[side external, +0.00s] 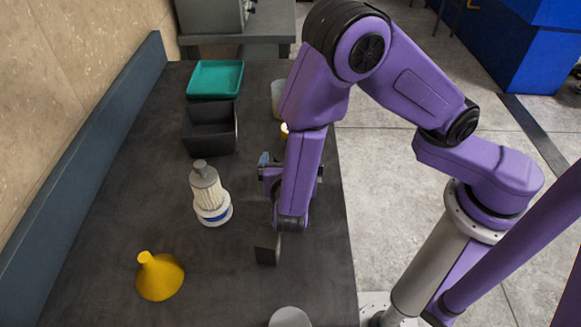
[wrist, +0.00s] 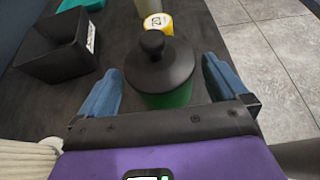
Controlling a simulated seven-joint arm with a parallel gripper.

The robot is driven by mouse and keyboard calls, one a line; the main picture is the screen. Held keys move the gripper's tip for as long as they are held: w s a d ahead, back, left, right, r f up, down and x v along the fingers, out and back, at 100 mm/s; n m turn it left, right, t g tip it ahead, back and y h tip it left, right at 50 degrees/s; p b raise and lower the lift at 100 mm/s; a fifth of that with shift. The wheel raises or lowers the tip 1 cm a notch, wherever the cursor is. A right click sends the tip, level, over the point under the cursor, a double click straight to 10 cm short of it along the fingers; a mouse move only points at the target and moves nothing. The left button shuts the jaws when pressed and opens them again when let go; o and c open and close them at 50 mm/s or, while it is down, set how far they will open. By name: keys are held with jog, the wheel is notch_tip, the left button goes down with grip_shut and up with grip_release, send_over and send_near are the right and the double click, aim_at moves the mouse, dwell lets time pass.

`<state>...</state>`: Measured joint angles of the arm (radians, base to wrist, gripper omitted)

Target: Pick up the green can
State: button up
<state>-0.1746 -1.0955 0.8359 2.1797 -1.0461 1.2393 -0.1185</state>
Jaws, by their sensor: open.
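The green can (wrist: 170,97) stands upright in the wrist view, with a black lid and a round black knob on top. My gripper (wrist: 161,58) is open, with one blue finger on each side of the can. There seems to be a gap between each finger and the can; I cannot tell whether the fingers reach past its middle. In the side external view my arm hides the can, and only a little blue of my gripper (side external: 265,160) shows beside the arm.
A black bin (side external: 210,138) and teal tray (side external: 215,80) lie farther back. A ribbed cream filter (side external: 207,190) stands left of my gripper, and a yellow funnel (side external: 160,277) nearer the front. A yellow-and-white item (wrist: 158,23) and pale container (side external: 278,98) stand behind the can.

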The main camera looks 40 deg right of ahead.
jog(key=shift+x, duration=1.45)
jog(key=shift+c, duration=0.3)
jog(key=shift+r, duration=0.1)
grip_shut()
